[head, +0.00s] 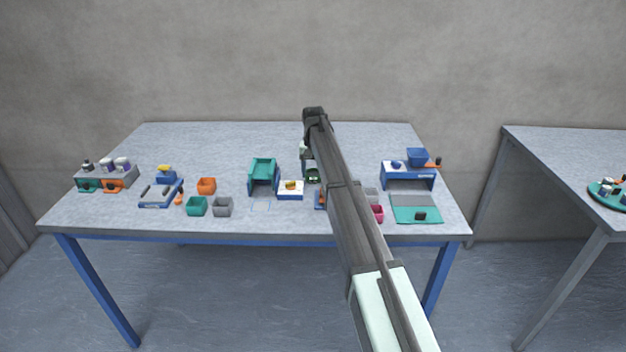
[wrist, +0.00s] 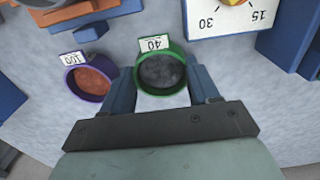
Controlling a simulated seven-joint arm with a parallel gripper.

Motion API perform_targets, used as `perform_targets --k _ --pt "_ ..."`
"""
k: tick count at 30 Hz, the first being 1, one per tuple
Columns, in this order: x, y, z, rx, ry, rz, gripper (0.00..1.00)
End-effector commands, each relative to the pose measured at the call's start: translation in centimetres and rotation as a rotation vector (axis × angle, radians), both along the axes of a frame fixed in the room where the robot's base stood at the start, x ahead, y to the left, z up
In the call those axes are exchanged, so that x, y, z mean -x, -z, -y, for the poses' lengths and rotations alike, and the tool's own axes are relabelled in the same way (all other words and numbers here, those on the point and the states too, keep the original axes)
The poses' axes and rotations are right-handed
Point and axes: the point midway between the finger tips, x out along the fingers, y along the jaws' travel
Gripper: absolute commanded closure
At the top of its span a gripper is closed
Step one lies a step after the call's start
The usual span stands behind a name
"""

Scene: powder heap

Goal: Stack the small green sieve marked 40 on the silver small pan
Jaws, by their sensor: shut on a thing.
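The small green sieve marked 40 (wrist: 141,81) is between the fingers of my gripper (wrist: 163,84) in the wrist view, its dark grey mesh facing up. The fingers are shut on its two sides. Its tag faces away from my wrist. A bit of green also shows beside my arm in the head view (head: 313,176). I cannot tell whether the sieve touches the surface below. I cannot make out the silver small pan for certain in either view; my arm hides part of the table.
A purple sieve marked 100 (wrist: 89,78) stands just left of the green one. In the head view, the table's back (head: 220,140) is clear.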

Motion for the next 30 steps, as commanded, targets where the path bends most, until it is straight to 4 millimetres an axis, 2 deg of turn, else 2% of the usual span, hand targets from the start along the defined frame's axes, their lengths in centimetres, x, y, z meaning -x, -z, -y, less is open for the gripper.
perform_targets --k 30 --pt "0.0 -0.99 0.0 0.0 0.0 0.0 0.57"
